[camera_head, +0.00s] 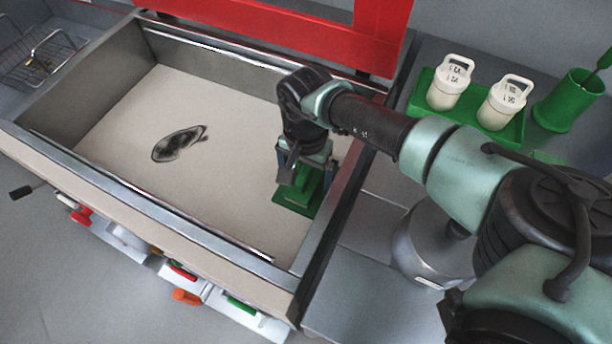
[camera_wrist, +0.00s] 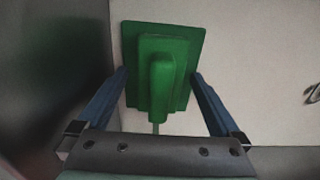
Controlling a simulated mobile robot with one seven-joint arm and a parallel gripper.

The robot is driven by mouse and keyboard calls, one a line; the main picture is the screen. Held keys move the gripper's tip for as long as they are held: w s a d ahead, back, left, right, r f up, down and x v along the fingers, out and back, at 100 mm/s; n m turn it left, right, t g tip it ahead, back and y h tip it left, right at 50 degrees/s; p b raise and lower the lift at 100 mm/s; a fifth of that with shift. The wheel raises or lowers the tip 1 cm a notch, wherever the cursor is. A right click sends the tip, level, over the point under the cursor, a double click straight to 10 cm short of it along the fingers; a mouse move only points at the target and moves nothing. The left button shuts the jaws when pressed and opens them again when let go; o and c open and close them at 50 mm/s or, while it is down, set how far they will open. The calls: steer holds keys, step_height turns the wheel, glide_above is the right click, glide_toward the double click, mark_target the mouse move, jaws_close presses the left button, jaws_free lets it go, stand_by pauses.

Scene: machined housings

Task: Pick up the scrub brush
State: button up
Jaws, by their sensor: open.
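The scrub brush seems to be the green piece (camera_head: 296,198) with a flat rectangular base and a stepped block on top, lying inside the tray near its right wall. In the wrist view the green scrub brush (camera_wrist: 190,38) shows from above, with a raised grip in its middle. My gripper (camera_head: 303,172) is right over it, pointing down. In the wrist view the two blue fingers of my gripper (camera_wrist: 160,92) stand apart, one on each side of the green block, with visible gaps. The brush's underside is hidden.
The deep tray (camera_head: 55,152) has raised walls close to my gripper. A dark oval piece (camera_head: 178,143) lies on its floor. Right of the tray are white lidded jars (camera_head: 450,82) on a green tray, a green cup (camera_head: 568,101) and a grey rounded vessel (camera_head: 425,245).

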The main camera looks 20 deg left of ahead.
mark_target(306, 170)
steer(key=shift+c, duration=0.3)
steer(key=c, duration=1.4)
steer(key=shift+r, duration=0.1)
steer(key=shift+r, duration=0.1)
step_height(306, 170, up, 10)
steer(key=shift+f, duration=0.1)
